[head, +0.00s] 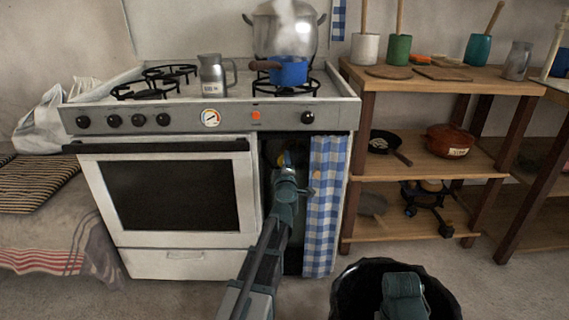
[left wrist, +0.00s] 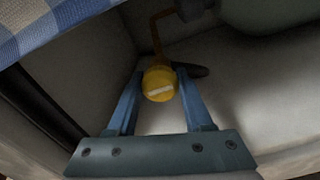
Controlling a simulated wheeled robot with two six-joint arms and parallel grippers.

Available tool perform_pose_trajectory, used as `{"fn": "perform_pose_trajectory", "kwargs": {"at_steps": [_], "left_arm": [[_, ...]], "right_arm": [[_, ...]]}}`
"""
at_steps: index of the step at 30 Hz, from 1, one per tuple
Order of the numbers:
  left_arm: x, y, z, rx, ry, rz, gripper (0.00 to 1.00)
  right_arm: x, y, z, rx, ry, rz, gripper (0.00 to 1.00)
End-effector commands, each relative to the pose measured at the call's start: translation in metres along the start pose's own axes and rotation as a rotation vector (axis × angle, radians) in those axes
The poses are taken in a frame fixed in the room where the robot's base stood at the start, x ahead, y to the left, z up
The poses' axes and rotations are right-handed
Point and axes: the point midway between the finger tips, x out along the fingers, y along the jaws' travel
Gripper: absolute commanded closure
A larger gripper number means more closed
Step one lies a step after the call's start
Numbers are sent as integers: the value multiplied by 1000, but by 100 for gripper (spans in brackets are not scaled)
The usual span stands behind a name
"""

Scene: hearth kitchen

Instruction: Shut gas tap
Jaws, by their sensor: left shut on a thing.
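The bar looks slightly tilted from level in the left wrist view. My right gripper does not show clearly.
A blue checked curtain (head: 323,205) hangs just right of my left gripper. The white oven (head: 185,240) is on its left. A blue pot (head: 289,72) stands on the stove above, with a steaming large pot (head: 280,40) behind. Wooden shelves (head: 430,178) stand to the right.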

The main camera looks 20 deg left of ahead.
Motion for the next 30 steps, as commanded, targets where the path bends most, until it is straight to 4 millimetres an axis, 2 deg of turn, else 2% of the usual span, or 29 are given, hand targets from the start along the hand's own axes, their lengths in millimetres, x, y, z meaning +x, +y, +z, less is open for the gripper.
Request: {"fn": "perform_pose_trajectory", "kwargs": {"at_steps": [7, 8, 12, 23, 30], "left_arm": [[-1, 0, 1, 4, -2, 1, 100], [-1, 0, 1, 4, -2, 1, 46], [-1, 0, 0, 3, -1, 1, 21], [-2, 0, 0, 1, -1, 0, 19], [-22, 0, 0, 1, -1, 0, 19]], "right_arm": [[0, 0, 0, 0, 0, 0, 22], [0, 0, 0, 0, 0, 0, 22], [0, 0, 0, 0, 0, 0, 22], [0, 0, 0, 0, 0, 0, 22], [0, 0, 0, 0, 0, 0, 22]]}}
